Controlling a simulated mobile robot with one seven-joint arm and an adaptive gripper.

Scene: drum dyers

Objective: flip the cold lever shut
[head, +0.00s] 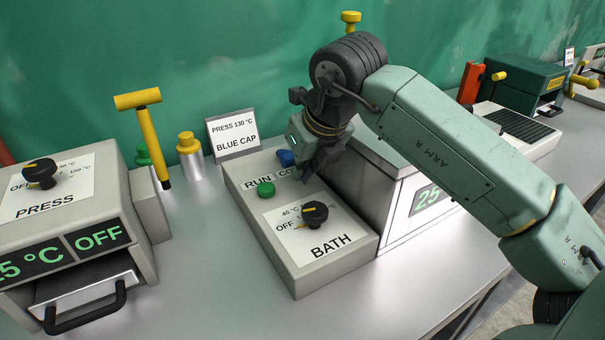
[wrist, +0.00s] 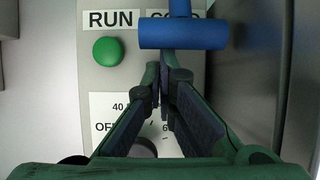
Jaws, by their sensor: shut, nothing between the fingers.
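The cold lever is blue with a T-shaped end. In the wrist view its crossbar (wrist: 183,34) lies over the COLD label and hides most of it; its stem runs up out of the picture. In the head view only a small part of the blue lever (head: 286,158) shows beside my gripper, so its tilt is hard to judge there. My gripper (head: 306,174) is over the bath control box (head: 300,278). In the wrist view my gripper (wrist: 163,72) has its fingers together and empty, with the tips just below the crossbar. I cannot tell whether they touch it.
A green RUN button (head: 265,188) sits left of the lever, and a black BATH dial (head: 314,212) is nearer the front. The bath's grey housing (head: 395,205) rises close on the right.

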